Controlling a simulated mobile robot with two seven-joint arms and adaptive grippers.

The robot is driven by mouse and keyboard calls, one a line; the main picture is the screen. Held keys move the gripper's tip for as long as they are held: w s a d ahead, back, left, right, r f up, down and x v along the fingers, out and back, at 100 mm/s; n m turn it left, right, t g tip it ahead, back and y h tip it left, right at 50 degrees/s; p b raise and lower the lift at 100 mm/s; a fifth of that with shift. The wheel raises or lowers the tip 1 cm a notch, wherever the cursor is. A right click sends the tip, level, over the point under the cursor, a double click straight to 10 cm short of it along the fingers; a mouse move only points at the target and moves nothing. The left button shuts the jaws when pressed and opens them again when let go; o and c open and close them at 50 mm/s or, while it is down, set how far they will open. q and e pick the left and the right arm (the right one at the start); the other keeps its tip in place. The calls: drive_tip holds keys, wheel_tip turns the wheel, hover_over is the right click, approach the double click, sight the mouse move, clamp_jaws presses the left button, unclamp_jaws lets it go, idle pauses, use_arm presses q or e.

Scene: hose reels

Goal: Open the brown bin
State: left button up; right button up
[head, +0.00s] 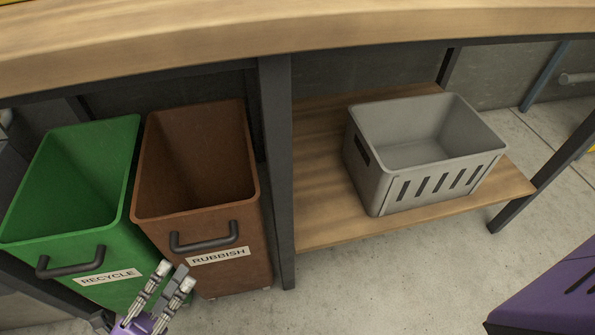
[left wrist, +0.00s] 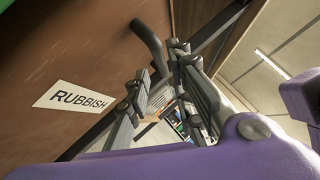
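The brown bin (head: 203,270) stands under the workbench, left of a dark post. Its open top shows an empty inside. Its front has a white RUBBISH label (head: 219,256) and a dark bar handle (head: 204,240). My left gripper (head: 175,276) is just in front of the bin's lower front, below and left of the handle. In the left wrist view, its fingers (left wrist: 158,75) are spread with nothing between them. The brown front (left wrist: 60,55) and the handle (left wrist: 147,42) show there, with the handle beyond the fingertips. My right gripper is not in view.
A green RECYCLE bin (head: 105,215) stands close on the left of the brown bin. A dark post (head: 279,170) is close on its right. A grey crate (head: 432,178) sits on a low wooden shelf (head: 318,210). The bench top (head: 300,35) overhangs the bins.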

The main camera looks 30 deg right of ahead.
sight(197, 244)
use_arm(q)
drive_tip(key=shift+m, duration=0.4)
drive_tip(key=x, duration=0.8)
drive_tip(key=shift+b, duration=0.35)
drive_tip(key=shift+c, duration=0.4)
drive_tip(key=shift+f, duration=0.1)
clamp_jaws()
